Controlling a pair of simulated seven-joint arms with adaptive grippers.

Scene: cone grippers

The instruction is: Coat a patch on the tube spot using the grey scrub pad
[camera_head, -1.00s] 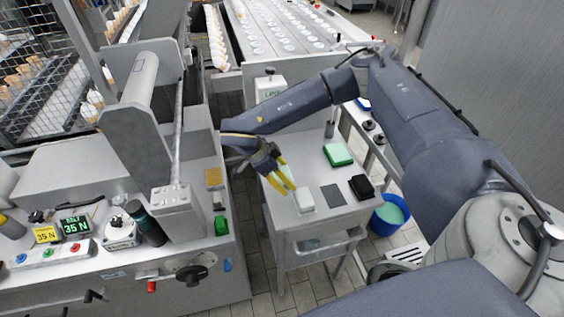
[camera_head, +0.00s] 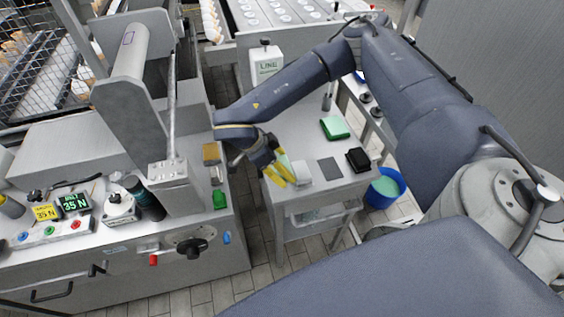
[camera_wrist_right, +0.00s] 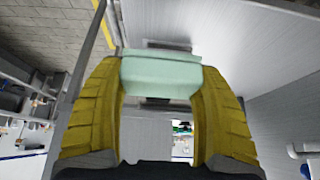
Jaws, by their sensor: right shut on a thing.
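The tube (camera_head: 122,67) is a thick light-grey cylinder on the machine at the left in the head view. A dark outlined rectangle (camera_head: 128,38) marks a spot near its upper end. My right gripper (camera_head: 283,172), with yellow fingers, is over the left edge of the cart, well right of the tube. It is shut on a pale green block (camera_wrist_right: 160,74), held between the fingers in the wrist view. A flat dark-grey square (camera_head: 329,168) lies on the cart; I cannot tell whether it is a scrub pad. My left gripper is not in view.
The cart (camera_head: 290,123) also bears a green pad (camera_head: 335,128), a black item (camera_head: 358,160) and a white block (camera_head: 301,170). A blue bucket (camera_head: 383,189) stands at its right. An upright post (camera_head: 172,115) stands on the machine in front of the tube.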

